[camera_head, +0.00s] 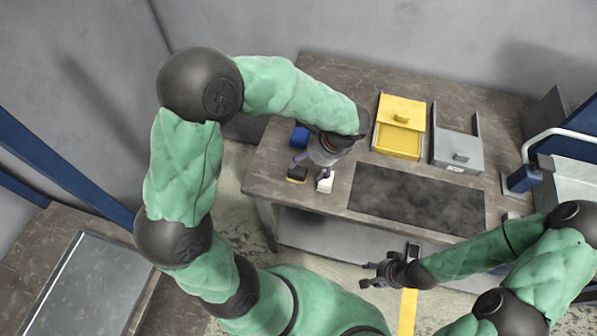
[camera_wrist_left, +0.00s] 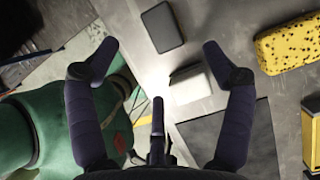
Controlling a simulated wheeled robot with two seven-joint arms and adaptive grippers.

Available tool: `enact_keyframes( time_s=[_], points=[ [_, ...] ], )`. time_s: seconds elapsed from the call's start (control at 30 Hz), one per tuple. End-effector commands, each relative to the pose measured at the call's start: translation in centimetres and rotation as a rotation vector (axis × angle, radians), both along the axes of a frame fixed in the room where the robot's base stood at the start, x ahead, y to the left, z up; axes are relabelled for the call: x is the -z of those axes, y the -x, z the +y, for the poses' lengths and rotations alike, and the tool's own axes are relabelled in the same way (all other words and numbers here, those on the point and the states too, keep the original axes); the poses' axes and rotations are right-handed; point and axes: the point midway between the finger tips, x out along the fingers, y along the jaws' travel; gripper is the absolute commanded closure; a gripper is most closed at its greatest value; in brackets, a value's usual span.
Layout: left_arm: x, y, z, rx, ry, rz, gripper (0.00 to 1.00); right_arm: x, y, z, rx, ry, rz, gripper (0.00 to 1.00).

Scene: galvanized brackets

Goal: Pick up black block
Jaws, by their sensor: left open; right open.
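The black block (camera_head: 297,174) lies on the workbench near its left front corner. It looks dark with a tan side in the head view. In the left wrist view, the dark block (camera_wrist_left: 162,26) lies flat beyond my fingertips. My left gripper (camera_head: 311,168) is open and empty above that corner; its spread fingers (camera_wrist_left: 160,58) show in the left wrist view. A white block (camera_head: 325,182) lies right of the black block, and in the left wrist view the white block (camera_wrist_left: 190,84) is nearer my fingers. My right gripper (camera_head: 367,275) is open and empty, in front of the bench.
A dark mat (camera_head: 415,198) lies right of the blocks. A yellow drawer box (camera_head: 399,140) and a grey box (camera_head: 457,152) stand behind it. A blue object (camera_head: 300,136) is behind my left gripper. A spotted yellow block (camera_wrist_left: 288,43) shows in the left wrist view.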

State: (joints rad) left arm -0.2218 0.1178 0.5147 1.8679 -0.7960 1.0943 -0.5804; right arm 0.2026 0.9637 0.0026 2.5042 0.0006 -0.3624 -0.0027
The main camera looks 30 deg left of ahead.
Motion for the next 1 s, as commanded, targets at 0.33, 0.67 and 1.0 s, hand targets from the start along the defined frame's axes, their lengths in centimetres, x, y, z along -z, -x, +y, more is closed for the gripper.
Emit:
enact_keyframes(
  time_s=[0.33,0.67,1.0],
  points=[
    [3.3,0.4,1.4,-0.001,-0.001,0.002,0.18,1.2,0.0,0.0,0.000,0.000,-0.001,0.54],
    [7.2,1.0,3.2,-0.002,0.000,0.003,0.18,3.0,-0.1,0.0,0.000,0.000,-0.001,0.54],
    [7.4,0.9,3.3,0.000,0.000,0.001,0.35,3.0,-0.1,0.0,0.000,0.000,-0.001,0.54]
  ],
)
